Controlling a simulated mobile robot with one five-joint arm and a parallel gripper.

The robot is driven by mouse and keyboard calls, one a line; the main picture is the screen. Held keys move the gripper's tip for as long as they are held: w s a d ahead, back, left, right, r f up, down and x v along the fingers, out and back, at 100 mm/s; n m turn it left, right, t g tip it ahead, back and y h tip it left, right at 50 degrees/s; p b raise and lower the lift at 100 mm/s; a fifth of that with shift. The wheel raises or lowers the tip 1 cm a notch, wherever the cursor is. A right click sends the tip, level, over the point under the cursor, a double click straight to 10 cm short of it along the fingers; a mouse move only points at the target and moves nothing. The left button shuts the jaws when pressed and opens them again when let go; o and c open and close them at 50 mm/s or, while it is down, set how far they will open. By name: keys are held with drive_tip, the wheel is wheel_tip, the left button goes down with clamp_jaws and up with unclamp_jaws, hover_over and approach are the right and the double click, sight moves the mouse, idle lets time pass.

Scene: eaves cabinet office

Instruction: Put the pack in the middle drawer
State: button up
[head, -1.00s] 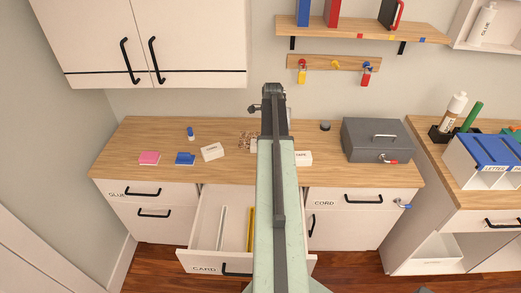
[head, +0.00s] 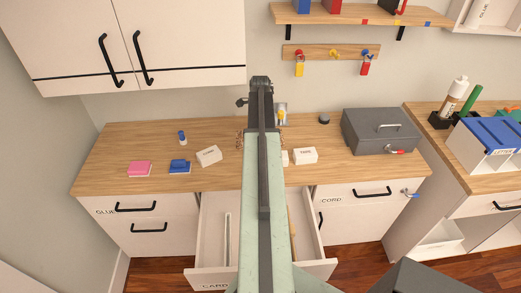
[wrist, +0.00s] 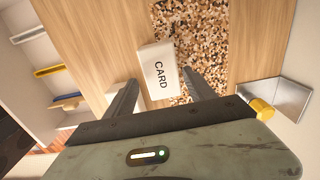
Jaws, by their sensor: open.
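A white pack marked CARD (wrist: 158,72) lies on a speckled brown mat (wrist: 205,35) on the counter in the wrist view. My gripper (wrist: 160,84) is open, its two fingers pointing toward the pack's near end, one to each side. I cannot tell whether they touch it. In the head view my arm hides the pack and the fingers. The middle drawer (head: 208,273) is pulled open below the counter, its front marked CARD. A pale strip and a yellowish strip lie in it, partly behind my arm.
White boxes (head: 209,155) (head: 305,156), a pink block (head: 140,168) and a blue block (head: 180,166) lie on the counter. A grey cash box (head: 380,130) stands at the right. A wall plate with a yellow knob (wrist: 262,109) is close to my gripper's right side.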

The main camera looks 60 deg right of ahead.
drive_tip(key=shift+d+f, duration=0.1)
drive_tip(key=shift+f, duration=0.05)
wheel_tip(320, 180, down, 5)
drive_tip(key=b, duration=0.5)
drive_tip(key=shift+f, duration=0.15)
